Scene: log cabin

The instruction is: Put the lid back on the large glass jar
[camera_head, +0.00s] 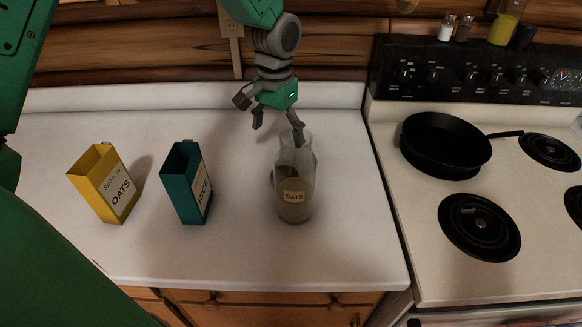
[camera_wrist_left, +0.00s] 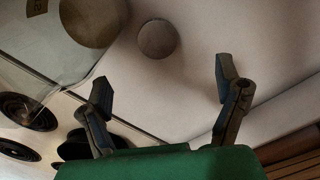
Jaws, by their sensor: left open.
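The large glass jar (camera_head: 295,207), labelled OATS and partly filled, stands upright on the counter with no lid on its mouth. In the left wrist view its glass (camera_wrist_left: 50,42) shows at the upper left. A small round disc (camera_wrist_left: 158,38), which looks like the lid, lies flat on the counter beside it. In the head view the disc is mostly hidden by the jar. My left gripper (camera_head: 278,128) is open and empty, above the counter behind the jar; one finger overlaps the jar's rim in the picture. In the wrist view its spread fingers (camera_wrist_left: 164,80) point toward the disc.
A yellow OATS box (camera_head: 103,190) and a teal RICE box (camera_head: 183,190) stand left of the jar. A stove with a black pan (camera_head: 440,145) is at the right. A wooden wall (camera_head: 140,50) rises behind the counter. The counter's front is clear.

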